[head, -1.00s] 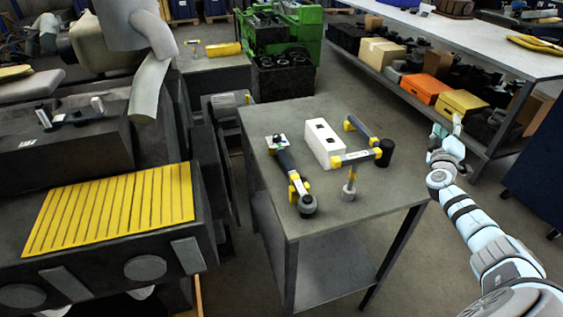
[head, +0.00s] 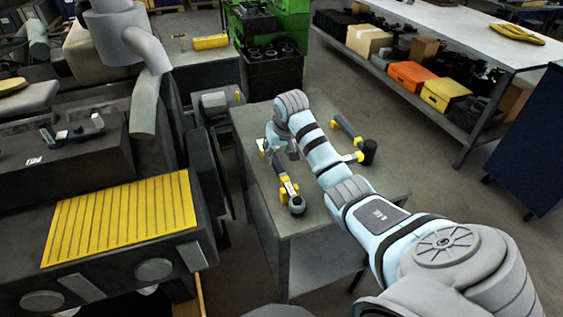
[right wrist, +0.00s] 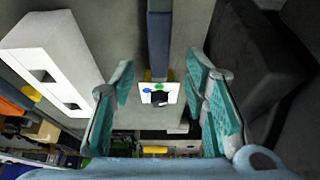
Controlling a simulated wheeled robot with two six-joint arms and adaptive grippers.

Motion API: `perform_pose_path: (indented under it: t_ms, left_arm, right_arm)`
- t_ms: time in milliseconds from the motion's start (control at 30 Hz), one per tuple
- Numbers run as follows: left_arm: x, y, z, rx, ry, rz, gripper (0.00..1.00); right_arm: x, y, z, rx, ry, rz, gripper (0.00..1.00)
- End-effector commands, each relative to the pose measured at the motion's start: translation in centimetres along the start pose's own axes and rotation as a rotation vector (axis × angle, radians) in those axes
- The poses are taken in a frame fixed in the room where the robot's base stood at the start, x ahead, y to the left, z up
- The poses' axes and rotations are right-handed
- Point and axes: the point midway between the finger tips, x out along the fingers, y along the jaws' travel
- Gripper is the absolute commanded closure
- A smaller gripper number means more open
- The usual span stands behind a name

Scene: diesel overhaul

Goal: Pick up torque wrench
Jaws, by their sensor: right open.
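The torque wrench (head: 289,188) lies on the grey table (head: 306,240), its round head toward the near side. My right arm reaches over the table, and my right gripper (head: 280,148) is over the far, handle end of the wrench. In the right wrist view, the right gripper (right wrist: 161,85) is open, with a teal-padded finger on each side of the dark handle (right wrist: 160,45). A white tag with green and blue dots (right wrist: 158,93) shows between the fingers. I cannot tell if the fingers touch anything. My left gripper is out of view.
A white block (right wrist: 47,65) stands left of the handle in the wrist view; my arm hides it in the head view. A tool with yellow parts and a black head (head: 369,151) lies at the table's right. A large engine (head: 100,240) stands left.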

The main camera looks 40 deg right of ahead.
Motion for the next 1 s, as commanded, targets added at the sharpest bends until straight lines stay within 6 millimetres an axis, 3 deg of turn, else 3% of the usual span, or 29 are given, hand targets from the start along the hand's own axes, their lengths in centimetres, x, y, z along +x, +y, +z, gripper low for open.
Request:
perform_pose_path:
  t_ms: [33, 233, 400, 667, 900, 1000]
  left_arm:
    - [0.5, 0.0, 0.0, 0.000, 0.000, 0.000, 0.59]
    - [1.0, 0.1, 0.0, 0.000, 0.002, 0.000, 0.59]
    - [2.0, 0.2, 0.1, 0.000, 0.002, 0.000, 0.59]
    - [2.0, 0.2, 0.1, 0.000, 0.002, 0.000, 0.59]
    - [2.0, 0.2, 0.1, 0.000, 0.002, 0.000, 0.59]
    - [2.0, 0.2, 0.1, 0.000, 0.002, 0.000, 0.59]
  right_arm:
    - [1.3, -0.1, 0.2, 0.000, -0.003, -0.001, 0.58]
    - [4.0, 0.0, 0.2, 0.001, -0.001, 0.001, 0.58]
    - [7.4, 0.0, 0.6, 0.002, -0.001, 0.000, 0.58]
    - [7.9, 0.1, 0.4, 0.001, 0.002, 0.003, 0.58]
    - [7.8, 0.1, 0.4, 0.001, 0.001, 0.003, 0.97]
    - [7.8, 0.1, 0.4, 0.001, 0.001, 0.002, 1.00]
